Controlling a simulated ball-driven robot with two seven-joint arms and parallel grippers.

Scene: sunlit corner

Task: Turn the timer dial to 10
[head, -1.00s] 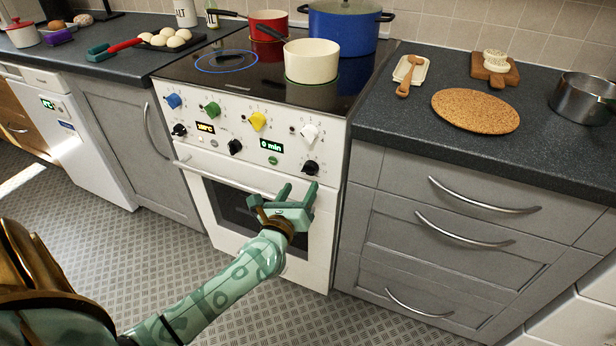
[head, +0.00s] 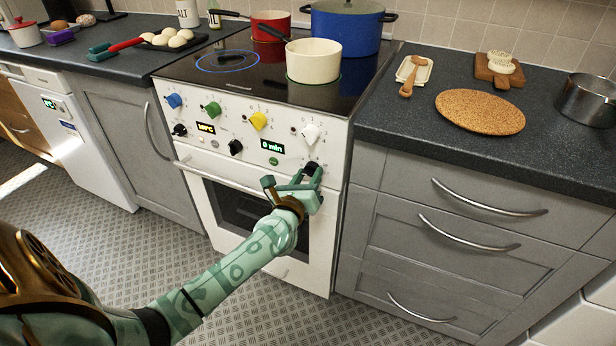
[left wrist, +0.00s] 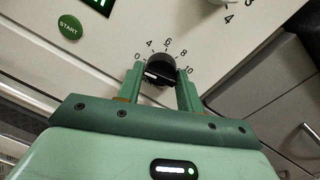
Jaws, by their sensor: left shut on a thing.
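The timer dial (head: 311,167) is the black knob at the lower right of the white oven panel. In the left wrist view the dial (left wrist: 160,70) sits among printed numbers from 0 to 10; a pale line on it lies towards the 0 side. The green timer display (head: 272,147) reads 0 min. My left gripper (head: 309,178) is at the dial. In the left wrist view its two green fingers (left wrist: 160,88) are shut on the dial, one on each side. My right gripper is not in view.
A green START button (left wrist: 69,27) is left of the dial. A white knob (head: 311,132) is just above the timer dial, with a yellow knob (head: 258,120) further left. A cream pan (head: 313,62) stands on the hob above. Grey drawers (head: 450,230) stand to the right.

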